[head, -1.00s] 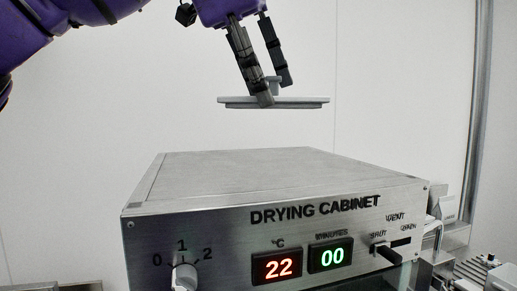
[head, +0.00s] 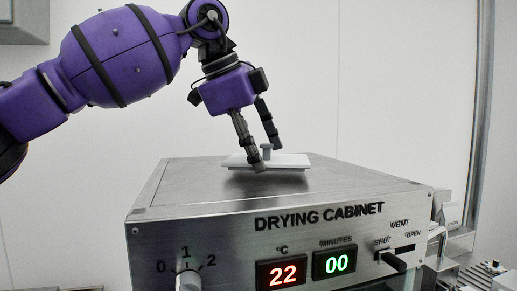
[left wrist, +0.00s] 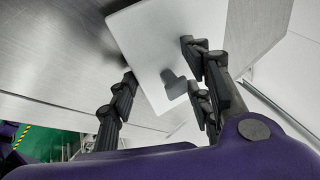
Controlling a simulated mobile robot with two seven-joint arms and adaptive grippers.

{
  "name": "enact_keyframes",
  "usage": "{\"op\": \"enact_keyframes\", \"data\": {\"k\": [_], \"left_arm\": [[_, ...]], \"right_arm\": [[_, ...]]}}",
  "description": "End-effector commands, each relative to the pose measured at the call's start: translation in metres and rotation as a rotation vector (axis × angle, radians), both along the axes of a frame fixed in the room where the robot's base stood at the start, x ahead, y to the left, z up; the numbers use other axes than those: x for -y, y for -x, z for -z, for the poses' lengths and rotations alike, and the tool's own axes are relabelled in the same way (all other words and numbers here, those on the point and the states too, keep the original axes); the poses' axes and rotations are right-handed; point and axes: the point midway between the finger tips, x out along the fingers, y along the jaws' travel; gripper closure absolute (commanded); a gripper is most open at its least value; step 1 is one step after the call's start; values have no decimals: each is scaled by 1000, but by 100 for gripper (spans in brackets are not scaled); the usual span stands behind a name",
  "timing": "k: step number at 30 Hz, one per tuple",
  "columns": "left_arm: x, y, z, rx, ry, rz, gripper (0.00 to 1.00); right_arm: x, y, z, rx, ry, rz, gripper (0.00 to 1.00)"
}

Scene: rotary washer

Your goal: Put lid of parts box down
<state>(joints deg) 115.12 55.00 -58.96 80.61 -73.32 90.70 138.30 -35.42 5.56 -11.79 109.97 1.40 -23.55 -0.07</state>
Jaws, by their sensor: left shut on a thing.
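The lid (head: 290,160) is a flat, pale rectangular plate with a small grey knob (head: 266,149) in its middle. In the head view it is low over the top of the drying cabinet (head: 190,185), with a dark shadow under it; I cannot tell whether it touches. My left gripper (head: 266,156) points down and is shut on the lid by its knob. In the left wrist view the lid (left wrist: 160,45) spreads below the black fingers, with the knob (left wrist: 174,86) between them. The parts box is not recognisable in either view. My right gripper is not in view.
The cabinet front carries a rotary knob (head: 188,280), a red 22 display (head: 282,273), a green 00 display (head: 334,262) and a vent slider (head: 394,262). The cabinet top around the lid is bare. Other equipment (head: 485,275) stands at the lower right.

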Motion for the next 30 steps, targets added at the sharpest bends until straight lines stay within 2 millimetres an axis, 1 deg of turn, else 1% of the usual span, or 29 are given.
{"op": "enact_keyframes", "data": {"k": [5,16,20,21,24,30], "left_arm": [[0,0,-1,1,0,0,81],[0,0,10,0,1,-1,81],[0,0,11,0,1,-1,81],[0,0,11,0,1,-1,49],[0,0,11,0,1,-1,36],[0,0,11,0,1,0,35]], "right_arm": [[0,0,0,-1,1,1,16],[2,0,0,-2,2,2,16],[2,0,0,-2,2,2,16],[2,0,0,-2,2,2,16],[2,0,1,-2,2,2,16],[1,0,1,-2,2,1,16]]}}
